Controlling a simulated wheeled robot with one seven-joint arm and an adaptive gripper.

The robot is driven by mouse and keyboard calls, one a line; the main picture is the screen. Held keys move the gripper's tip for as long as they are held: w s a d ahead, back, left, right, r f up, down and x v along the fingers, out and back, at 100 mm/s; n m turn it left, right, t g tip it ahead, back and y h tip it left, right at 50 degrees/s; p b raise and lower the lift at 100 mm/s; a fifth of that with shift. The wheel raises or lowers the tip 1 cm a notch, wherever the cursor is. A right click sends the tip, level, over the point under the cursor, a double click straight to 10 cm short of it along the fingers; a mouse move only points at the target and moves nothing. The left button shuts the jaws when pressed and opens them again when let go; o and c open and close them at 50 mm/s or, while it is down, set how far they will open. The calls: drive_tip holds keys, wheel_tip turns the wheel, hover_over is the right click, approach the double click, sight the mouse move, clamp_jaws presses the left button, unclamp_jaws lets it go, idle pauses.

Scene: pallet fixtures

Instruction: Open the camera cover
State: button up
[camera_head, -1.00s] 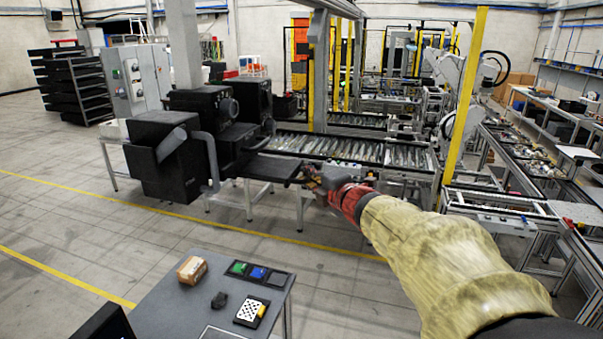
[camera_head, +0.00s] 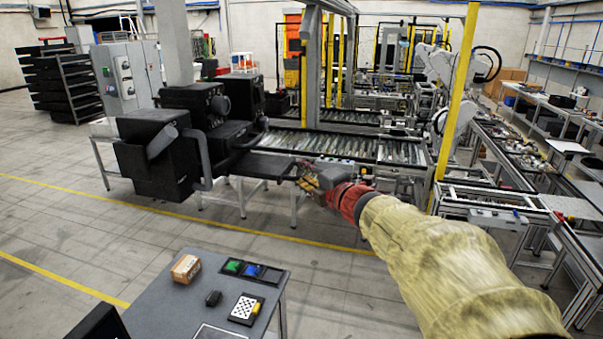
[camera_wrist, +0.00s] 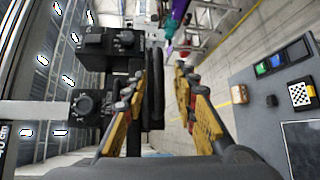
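The black camera unit (camera_head: 152,165) stands on a metal-legged stand at left centre in the head view, with a curved grey arm on its right side. Black boxes with round lens-like parts (camera_head: 219,104) are just behind it. I cannot tell which part is the cover. In the wrist view two black boxes with round knobs or lenses (camera_wrist: 88,103) show at the left. My gripper (camera_head: 308,180) is right of the camera unit, near a flat black plate (camera_head: 270,166). In the wrist view my gripper (camera_wrist: 163,75) has its yellow fingers spread, with nothing held between them.
A grey table (camera_head: 160,305) in the foreground bears a brown box (camera_head: 186,268), coloured bins (camera_head: 250,270), a dark small object (camera_head: 213,298) and a checkered board (camera_head: 245,309). Roller conveyors (camera_head: 340,146) and a yellow post (camera_head: 457,95) stand behind my arm. Open floor lies at left.

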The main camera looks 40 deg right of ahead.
drive_tip(key=v, duration=0.5)
drive_tip(key=shift+s, duration=0.35)
drive_tip(key=s+d+f+m+g+h, duration=0.6)
drive_tip(key=s+d+f+m+h, duration=0.15)
drive_tip(key=d+m, duration=0.4)
drive_tip(key=s+a+f+m+g+y+b, duration=0.25)
drive_tip(key=s+a+f+m+b, duration=0.3)
drive_tip(key=f, duration=0.45)
drive_tip(key=s+a+f+g+y+b, duration=0.1)
drive_tip(key=s+a+f+y+b, duration=0.2)
drive_tip(key=a+f+b, duration=0.7)
drive_tip(key=s+a+f+m+g+y+b, duration=0.1)
drive_tip(key=s+a+f+y+b, duration=0.3)
drive_tip(key=a+f+b, duration=0.6)
drive_tip(key=s+a+f, duration=0.2)
drive_tip(key=a+f, duration=0.3)
drive_tip(key=a, duration=0.6)
drive_tip(key=shift+f, duration=0.35)
